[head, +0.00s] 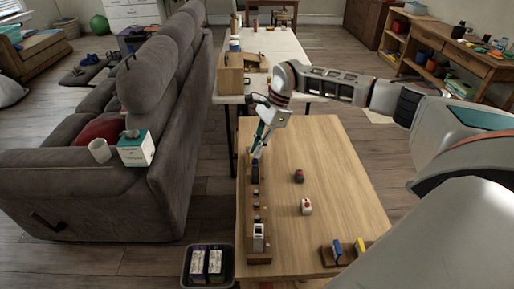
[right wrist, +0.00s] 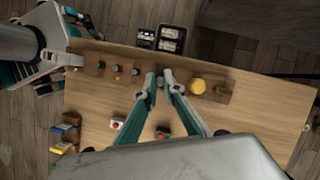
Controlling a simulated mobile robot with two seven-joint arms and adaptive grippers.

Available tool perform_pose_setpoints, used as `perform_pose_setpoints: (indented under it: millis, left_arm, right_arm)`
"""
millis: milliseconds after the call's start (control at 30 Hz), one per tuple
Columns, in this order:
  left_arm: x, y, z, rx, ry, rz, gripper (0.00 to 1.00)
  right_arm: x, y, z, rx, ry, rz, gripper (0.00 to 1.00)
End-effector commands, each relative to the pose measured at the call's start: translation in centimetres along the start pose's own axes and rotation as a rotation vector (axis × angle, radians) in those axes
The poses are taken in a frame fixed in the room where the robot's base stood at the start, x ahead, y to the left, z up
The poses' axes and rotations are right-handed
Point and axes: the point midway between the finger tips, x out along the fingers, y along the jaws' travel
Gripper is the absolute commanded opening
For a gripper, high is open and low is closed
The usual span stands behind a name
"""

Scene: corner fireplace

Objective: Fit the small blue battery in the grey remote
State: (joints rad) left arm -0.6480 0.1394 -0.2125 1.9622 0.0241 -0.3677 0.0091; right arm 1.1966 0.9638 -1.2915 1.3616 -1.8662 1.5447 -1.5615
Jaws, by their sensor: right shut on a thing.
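My right gripper (head: 257,154) is low over the long wooden rack (head: 264,215) on the table's left side. In the right wrist view its fingers (right wrist: 160,80) are closed together on a small dark thing, mostly hidden between the tips. I cannot tell whether it is the blue battery. A grey upright device (head: 258,238), which looks like the remote, stands at the rack's near end, apart from the right gripper. My left gripper (right wrist: 84,23) shows only in the right wrist view, at the top left, its fingers apart and empty, off the table.
Two small red-marked objects (head: 299,176) (head: 306,207) stand mid-table. A small holder near the right front has a blue piece (head: 337,247) and a yellow piece (head: 361,249).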

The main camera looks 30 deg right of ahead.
Motion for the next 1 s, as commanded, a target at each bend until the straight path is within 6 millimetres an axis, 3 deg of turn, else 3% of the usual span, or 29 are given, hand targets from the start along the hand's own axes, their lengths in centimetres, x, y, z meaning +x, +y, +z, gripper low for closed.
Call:
perform_pose_setpoints:
  millis: [1000]
  left_arm:
    - [0.14,0.06,0.33,0.000,-0.002,0.000,0.48]
  right_arm:
    - [0.66,0.01,-0.27,0.000,0.000,0.000,0.00]
